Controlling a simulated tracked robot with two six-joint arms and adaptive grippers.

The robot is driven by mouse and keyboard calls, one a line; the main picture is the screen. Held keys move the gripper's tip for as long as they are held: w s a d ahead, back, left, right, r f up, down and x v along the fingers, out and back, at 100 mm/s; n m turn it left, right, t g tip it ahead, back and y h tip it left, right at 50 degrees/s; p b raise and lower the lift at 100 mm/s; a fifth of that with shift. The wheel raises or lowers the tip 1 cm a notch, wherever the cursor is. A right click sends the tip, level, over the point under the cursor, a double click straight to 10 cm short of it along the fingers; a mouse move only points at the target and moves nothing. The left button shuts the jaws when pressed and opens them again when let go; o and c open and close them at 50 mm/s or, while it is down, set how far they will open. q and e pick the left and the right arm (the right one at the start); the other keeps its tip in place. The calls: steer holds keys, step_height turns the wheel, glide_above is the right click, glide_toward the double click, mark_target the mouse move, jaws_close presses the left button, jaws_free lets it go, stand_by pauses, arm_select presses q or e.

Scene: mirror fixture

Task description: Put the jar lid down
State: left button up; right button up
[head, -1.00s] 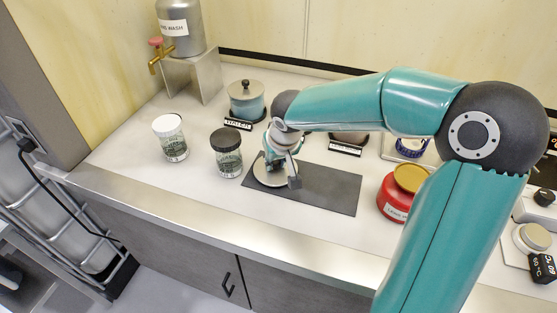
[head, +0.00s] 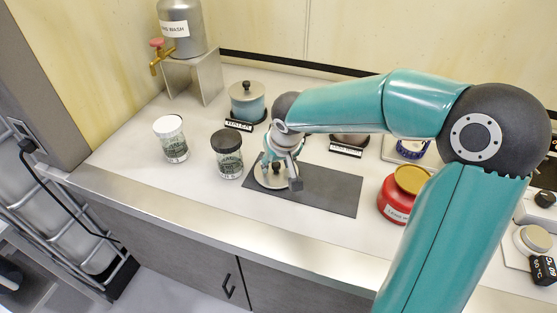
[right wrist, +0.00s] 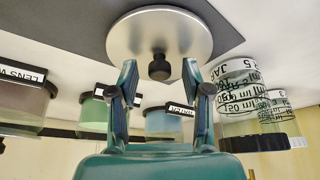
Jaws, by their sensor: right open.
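The jar lid (head: 266,181) is a flat silver disc with a dark round knob. It lies at the left end of the dark mat (head: 335,192). In the right wrist view the lid (right wrist: 200,32) is seen close up, with its knob (right wrist: 159,69) between the fingers. My right gripper (head: 281,172) is over the lid, pointing down. It is open, and in the wrist view its two fingers (right wrist: 159,78) stand apart on both sides of the knob with gaps. My left gripper is not in view.
A black-lidded jar (head: 227,160) stands just left of the mat, and a white-lidded jar (head: 172,145) farther left. The labelled water pot (head: 247,108) is behind. A red container (head: 394,203) stands right of the mat. The mat's right part is clear.

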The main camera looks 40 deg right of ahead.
steer(key=v, duration=1.1)
steer(key=shift+s+r, duration=0.2)
steer(key=shift+r, duration=0.15)
steer(key=shift+a, duration=0.1)
